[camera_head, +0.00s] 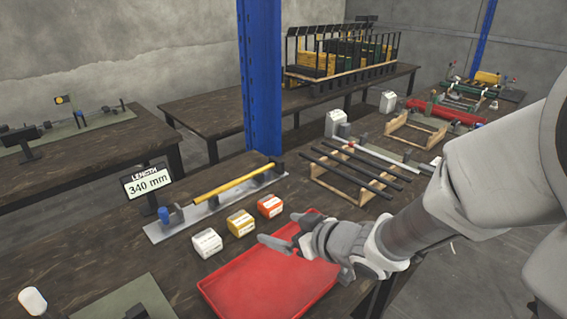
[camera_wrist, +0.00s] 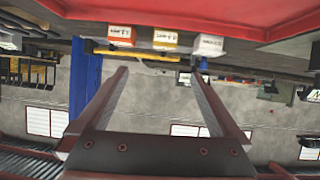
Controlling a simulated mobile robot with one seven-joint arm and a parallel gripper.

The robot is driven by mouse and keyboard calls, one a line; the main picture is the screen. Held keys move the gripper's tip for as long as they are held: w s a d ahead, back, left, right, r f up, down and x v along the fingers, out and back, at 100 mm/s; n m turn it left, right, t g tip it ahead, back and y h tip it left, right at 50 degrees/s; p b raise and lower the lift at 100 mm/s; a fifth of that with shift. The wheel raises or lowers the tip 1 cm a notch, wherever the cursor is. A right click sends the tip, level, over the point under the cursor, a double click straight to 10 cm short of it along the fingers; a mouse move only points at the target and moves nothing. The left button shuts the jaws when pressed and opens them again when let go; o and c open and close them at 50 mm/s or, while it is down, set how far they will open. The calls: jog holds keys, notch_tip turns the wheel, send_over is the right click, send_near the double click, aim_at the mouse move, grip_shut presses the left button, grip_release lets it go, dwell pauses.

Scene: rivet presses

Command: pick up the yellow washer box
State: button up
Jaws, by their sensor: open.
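The yellow washer box (camera_head: 240,223) stands on the dark wooden table, between a white box (camera_head: 207,243) and an orange-red box (camera_head: 270,206). My gripper (camera_head: 278,232) is open and empty above the far part of the red tray, to the right of the yellow box and apart from it. In the wrist view, which looks upside down, the yellow box (camera_wrist: 165,40) sits in the middle of the row, with the orange-red box (camera_wrist: 121,36) on its left and the white box (camera_wrist: 208,45) on its right. The gripper's two fingers (camera_wrist: 158,85) are spread wide with nothing between them.
The red tray (camera_head: 230,285) lies in front of the boxes. Behind them is a measuring fixture with a yellow rod (camera_head: 226,188) and a display (camera_head: 147,182) reading 340 mm. A blue post (camera_head: 262,80) rises behind. Black rods (camera_head: 350,170) lie on a wooden rack to the right.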

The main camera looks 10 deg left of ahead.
jog(key=b, duration=0.5)
send_near(240, 218)
jog(key=shift+y, duration=0.3)
jog(key=x, duration=0.5)
jog(key=shift+w+d, duration=0.15)
jog(key=shift+d, duration=0.1)
jog(key=b+x, duration=0.1)
jog(key=x, duration=0.1)
jog(key=b+x, duration=0.1)
jog(key=x, duration=0.1)
jog(key=shift+f, duration=0.45)
jog(key=shift+w+a+f, duration=0.1)
jog(key=shift+w+a, duration=0.1)
jog(key=shift+a, duration=0.15)
jog(key=c, duration=1.5)
jog(key=shift+r, duration=0.2)
